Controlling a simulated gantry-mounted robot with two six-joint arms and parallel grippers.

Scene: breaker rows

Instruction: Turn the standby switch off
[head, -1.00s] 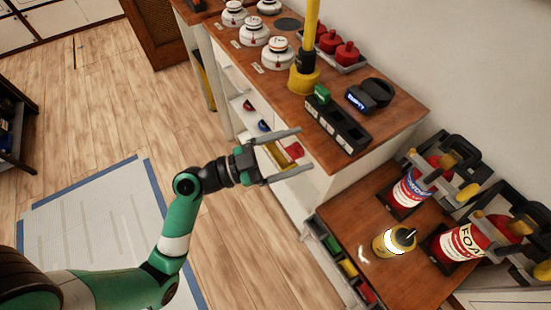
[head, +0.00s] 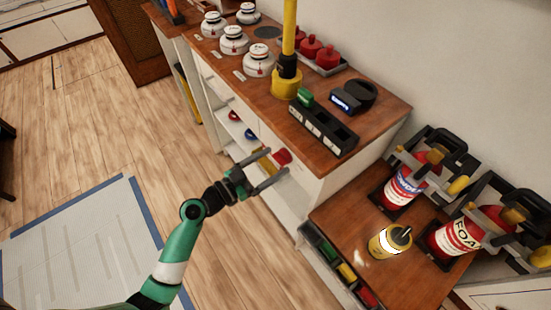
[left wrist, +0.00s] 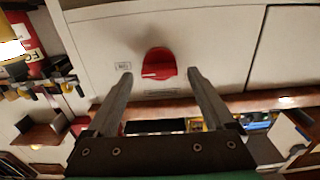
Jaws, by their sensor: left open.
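A red knob (head: 282,157) is on the white front of the wooden-topped cabinet; it also shows in the left wrist view (left wrist: 159,64). A small label sits beside it, too small to read, so I cannot tell from the lettering that it is the standby switch. My left gripper (head: 274,164) is open and empty in front of the cabinet. In the left wrist view its fingertips (left wrist: 159,74) point toward the panel, one on each side of the knob, with a visible gap on both sides. My right gripper is not in view.
A blue knob (head: 250,134) and another red knob (head: 234,115) are farther along the front. White round detectors (head: 258,62) and a black block (head: 323,129) stand on top. A lower bench (head: 345,205) holds extinguishers (head: 404,187) and a yellow bottle (head: 388,241).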

